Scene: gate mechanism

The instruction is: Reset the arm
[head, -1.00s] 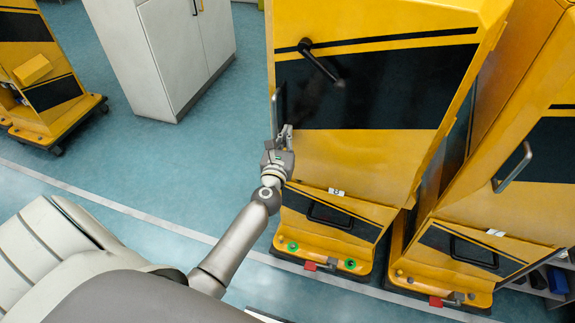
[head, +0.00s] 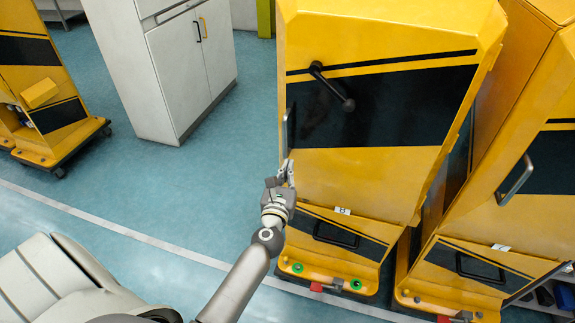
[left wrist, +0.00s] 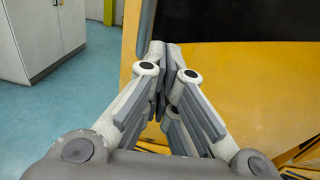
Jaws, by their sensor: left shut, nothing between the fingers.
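My left gripper (head: 287,172) is at the left edge of the yellow gate cabinet (head: 370,180), just below the vertical side handle (head: 289,130). Its fingers are shut and empty; in the left wrist view the closed fingertips (left wrist: 162,55) point at the cabinet's edge. Whether they touch the cabinet is unclear. A black lever arm with a knob (head: 333,88) is on the cabinet's upper front, slanting down to the right across the black band. In the left wrist view the side handle (left wrist: 146,22) stands beyond the fingertips. My right gripper is not in view.
A second yellow cabinet (head: 500,225) with a metal handle (head: 515,180) stands close on the right. Another yellow unit (head: 45,90) is at the far left. A white cupboard (head: 165,70) stands behind, with open blue floor (head: 190,170) between.

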